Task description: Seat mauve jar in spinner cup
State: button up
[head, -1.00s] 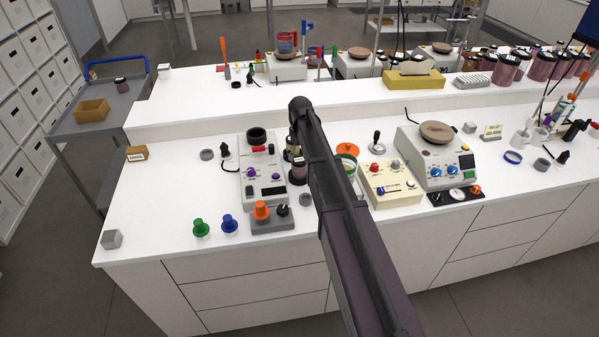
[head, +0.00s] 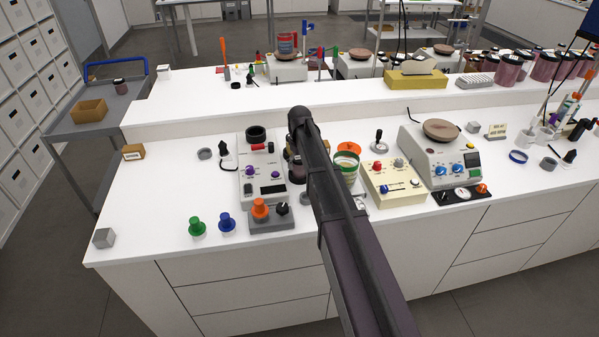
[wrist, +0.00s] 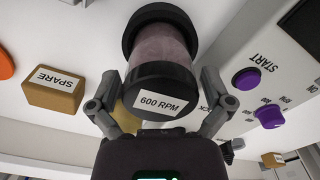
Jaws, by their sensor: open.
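The mauve jar (wrist: 162,50) fills the middle of the wrist view, with black ends and a "600 RPM" label on its near end. My gripper (wrist: 160,92) is open, one finger on each side of the jar's near black end; I cannot tell whether either finger touches it. In the head view my arm hides most of the jar and the gripper. The spinner (head: 262,178) is the pale box left of my arm, with purple knobs and a black cup (head: 256,133) at its back. It also shows at the right in the wrist view (wrist: 282,75).
A tan "SPARE" block (wrist: 52,90) lies left of the jar in the wrist view. A cream control box (head: 394,186) and a hotplate device (head: 440,160) stand right of my arm. Green (head: 197,226) and blue (head: 227,222) knobs stand front left. The left bench is mostly clear.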

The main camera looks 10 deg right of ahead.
dwell(0.4)
jog(key=c, duration=1)
jog(key=shift+r, duration=0.2)
notch_tip(320, 180, up, 4)
jog(key=p, duration=0.4)
jog(key=shift+f, duration=0.25)
jog(key=s+r+p, duration=0.1)
jog(key=s, duration=1.5)
jog(key=shift+s, duration=0.15)
